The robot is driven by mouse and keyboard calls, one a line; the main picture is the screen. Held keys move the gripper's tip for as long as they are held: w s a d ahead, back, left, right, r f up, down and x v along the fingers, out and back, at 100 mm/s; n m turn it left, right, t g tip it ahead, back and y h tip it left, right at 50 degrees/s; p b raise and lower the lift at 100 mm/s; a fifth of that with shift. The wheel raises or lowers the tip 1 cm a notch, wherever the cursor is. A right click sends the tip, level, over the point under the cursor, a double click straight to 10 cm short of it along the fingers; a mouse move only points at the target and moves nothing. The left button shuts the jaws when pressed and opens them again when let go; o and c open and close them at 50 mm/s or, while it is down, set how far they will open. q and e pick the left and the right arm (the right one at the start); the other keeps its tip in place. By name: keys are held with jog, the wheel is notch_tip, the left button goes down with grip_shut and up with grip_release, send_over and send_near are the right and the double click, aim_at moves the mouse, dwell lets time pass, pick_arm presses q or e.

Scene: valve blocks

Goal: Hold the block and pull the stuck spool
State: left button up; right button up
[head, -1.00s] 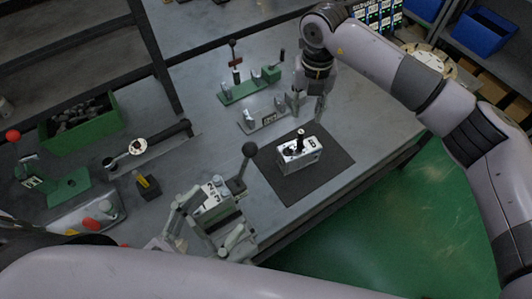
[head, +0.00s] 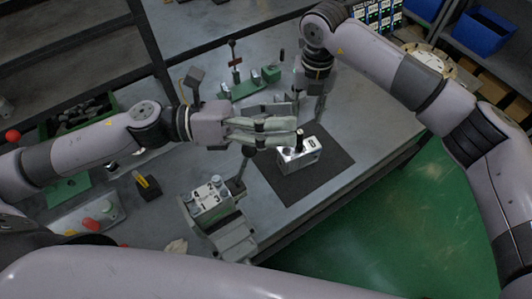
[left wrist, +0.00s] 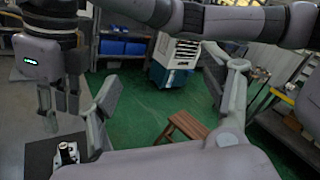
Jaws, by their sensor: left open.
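The silvery valve block (head: 302,157) sits upright on a dark mat (head: 330,165) near the table's front edge. A black spool (head: 300,139) stands up from its top. My left gripper (head: 292,132) is open, reaching in from the left, with its fingertips close to the spool; I cannot tell whether they touch. In the left wrist view the block (left wrist: 67,155) shows at the lower left, outside the space between my left fingers (left wrist: 170,90). My right gripper (head: 308,103) points down behind the block, its fingers apart and empty; it also shows in the left wrist view (left wrist: 58,105).
A vise (head: 228,233) with a numbered block (head: 209,197) stands at the front, left of the mat. A green lever fixture (head: 250,84) is at the back. A yellow-marked black block (head: 147,186) sits at left. The mat's right side is clear.

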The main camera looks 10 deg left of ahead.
pick_arm(q)
jog(key=w+a+f+n+t+y, duration=0.35)
jog(key=w+a+f+y, duration=0.35)
jog(key=a+f, duration=0.4)
jog(key=w+a+f+n+t+y, duration=0.3)
jog(key=w+a+f+t+y, duration=0.1)
jog(key=w+a+f, duration=0.65)
jog(key=m+g+h, duration=0.3)
jog(key=m+h, duration=0.1)
jog(key=m, duration=0.4)
send_near(292, 150)
jog(key=d, duration=0.1)
jog(key=shift+n, duration=0.25)
jog(key=x, duration=1.2)
jog(key=shift+w+a+f, duration=0.2)
jog(key=shift+w, duration=0.05)
grip_shut()
